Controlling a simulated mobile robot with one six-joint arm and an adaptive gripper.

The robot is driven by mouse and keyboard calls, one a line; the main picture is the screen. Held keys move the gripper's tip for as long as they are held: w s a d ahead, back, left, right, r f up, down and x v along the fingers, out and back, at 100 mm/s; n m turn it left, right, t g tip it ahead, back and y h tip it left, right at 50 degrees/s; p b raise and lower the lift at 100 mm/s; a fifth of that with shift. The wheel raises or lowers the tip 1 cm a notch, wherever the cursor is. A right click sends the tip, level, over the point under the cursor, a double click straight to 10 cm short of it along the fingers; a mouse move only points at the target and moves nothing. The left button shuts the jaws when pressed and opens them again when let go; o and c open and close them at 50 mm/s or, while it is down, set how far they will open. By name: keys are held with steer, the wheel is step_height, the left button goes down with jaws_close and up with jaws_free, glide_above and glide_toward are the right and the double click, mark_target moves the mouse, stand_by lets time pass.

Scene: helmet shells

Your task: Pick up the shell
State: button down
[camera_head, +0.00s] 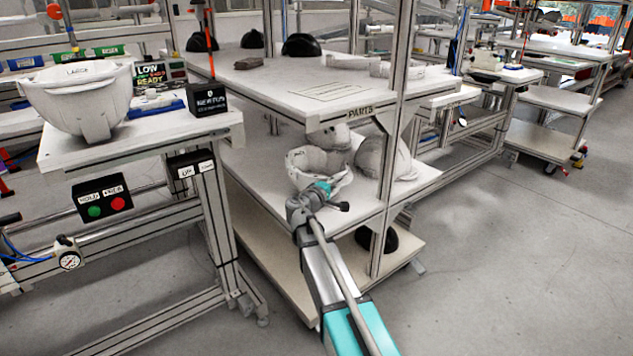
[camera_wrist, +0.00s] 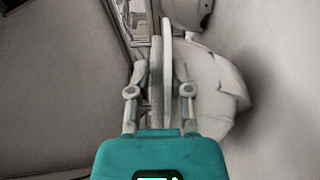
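A white helmet shell (camera_head: 320,168) sits open side up at the front of the lower shelf (camera_head: 270,176) of the parts rack. My gripper (camera_head: 323,188) is at its near rim, where the arm end partly covers it. In the wrist view, my gripper (camera_wrist: 162,68) has its two fingers drawn in on either side of a thin pale wall, which looks like the shell's rim (camera_wrist: 167,40) seen edge-on. The fingertips appear to press on it; the exact contact is hard to see.
A second white shell (camera_head: 383,157) stands close on the right, with another behind. Rack posts (camera_head: 390,150) and the upper shelf (camera_head: 290,85) stand close by. A workbench (camera_head: 140,135) with a large shell (camera_head: 80,95) is at left. The floor (camera_head: 510,250) at right is clear.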

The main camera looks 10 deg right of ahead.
steer(key=shift+r+p, duration=0.2)
steer(key=shift+p, duration=0.1)
stand_by(0.4)
steer(key=shift+r+p, duration=0.8)
steer(key=shift+r, duration=0.05)
steer(key=s+r+p, duration=1)
steer(key=s, duration=0.4)
steer(key=shift+a+r+p, duration=0.4)
steer(key=shift+a, duration=0.05)
